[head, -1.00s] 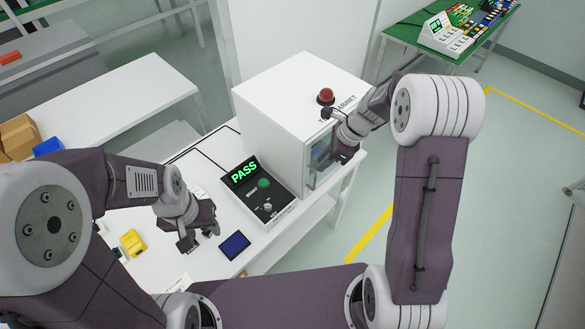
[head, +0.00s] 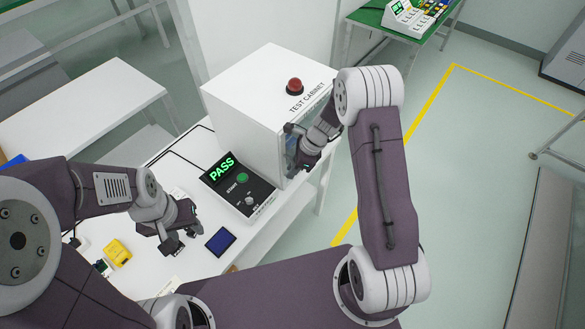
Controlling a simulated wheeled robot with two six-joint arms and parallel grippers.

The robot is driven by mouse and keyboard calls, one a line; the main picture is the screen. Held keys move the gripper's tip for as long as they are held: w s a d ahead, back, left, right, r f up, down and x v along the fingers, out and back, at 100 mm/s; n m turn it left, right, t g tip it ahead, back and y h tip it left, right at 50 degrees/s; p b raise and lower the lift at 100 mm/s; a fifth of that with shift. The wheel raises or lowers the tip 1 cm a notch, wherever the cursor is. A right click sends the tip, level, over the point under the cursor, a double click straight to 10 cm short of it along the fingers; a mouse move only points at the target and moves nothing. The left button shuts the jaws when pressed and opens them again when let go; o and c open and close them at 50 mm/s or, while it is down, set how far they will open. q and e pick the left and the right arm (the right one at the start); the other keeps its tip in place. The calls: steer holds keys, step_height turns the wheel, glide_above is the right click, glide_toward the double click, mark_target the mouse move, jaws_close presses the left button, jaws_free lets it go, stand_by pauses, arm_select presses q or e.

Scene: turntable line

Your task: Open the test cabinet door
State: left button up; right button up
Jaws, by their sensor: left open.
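The white test cabinet (head: 243,130) stands on the white table, with a red dome lamp (head: 295,86) on top and its name printed there. Its glazed front (head: 289,152) faces right and is mostly hidden by my right gripper. I cannot tell whether the door is ajar. My right gripper (head: 299,167) is at this front, pointing down; its fingers are too small and dark to tell open from shut, or whether they touch the door.
A black tester (head: 236,185) showing PASS sits before the cabinet. A dark blue square (head: 220,241) and a yellow item (head: 118,252) lie on the table (head: 195,264). A green bench (head: 375,18) stands at the back.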

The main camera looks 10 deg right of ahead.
jaws_close()
stand_by(1.4)
